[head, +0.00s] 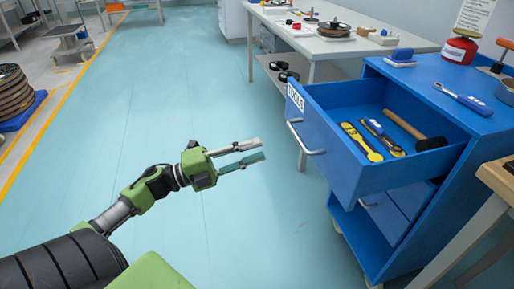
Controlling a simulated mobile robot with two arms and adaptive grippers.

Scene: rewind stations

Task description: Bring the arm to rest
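My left arm comes in from the lower left, and its green and black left gripper (251,154) points right over the open floor. Its two grey fingers are apart, with nothing between them. The gripper is to the left of the blue tool cabinet (390,225), apart from it in the picture. My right gripper is not in the head view.
The cabinet's top drawer (333,152) is pulled open, with a hammer (407,127) and several other tools inside. A wrench (462,98) and a red can (459,50) are on top. A grey workbench (290,38) stands behind. The floor (180,90) ahead is clear.

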